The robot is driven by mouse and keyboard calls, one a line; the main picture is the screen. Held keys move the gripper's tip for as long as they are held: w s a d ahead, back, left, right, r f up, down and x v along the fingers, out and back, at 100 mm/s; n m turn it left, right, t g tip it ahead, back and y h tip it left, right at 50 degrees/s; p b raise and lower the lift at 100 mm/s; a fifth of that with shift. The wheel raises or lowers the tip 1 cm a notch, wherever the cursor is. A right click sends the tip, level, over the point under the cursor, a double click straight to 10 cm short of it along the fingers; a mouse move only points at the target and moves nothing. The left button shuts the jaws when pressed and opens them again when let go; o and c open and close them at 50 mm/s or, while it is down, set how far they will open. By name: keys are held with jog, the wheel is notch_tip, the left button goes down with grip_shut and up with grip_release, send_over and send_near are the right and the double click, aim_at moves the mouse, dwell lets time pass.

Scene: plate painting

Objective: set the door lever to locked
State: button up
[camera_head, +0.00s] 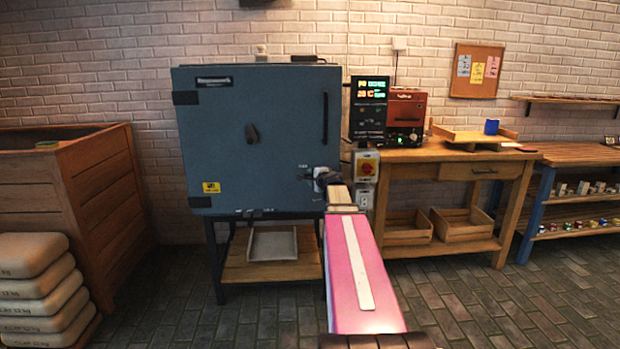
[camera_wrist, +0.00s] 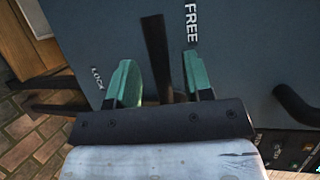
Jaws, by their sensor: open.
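The door lever (camera_wrist: 154,45) is a dark flat bar on the blue-grey door (camera_head: 225,110). In the wrist view it stands between the two green fingertips of my gripper (camera_wrist: 159,66), with gaps on both sides at its visible part. The gripper is open around it. The lever's lower end is hidden behind the gripper body. White FREE lettering (camera_wrist: 190,22) is close to the lever's visible end, and LOCK lettering (camera_wrist: 97,79) lies farther off to the left. In the head view, my gripper (camera_head: 322,177) is at the door's lower right and hides most of the lever.
A wooden bin (camera_head: 95,180) and stacked sacks (camera_head: 35,275) are at left.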

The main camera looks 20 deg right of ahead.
jog(key=x, duration=0.2)
jog(key=shift+w, duration=0.25)
grip_shut()
jog(key=shift+f, duration=0.1)
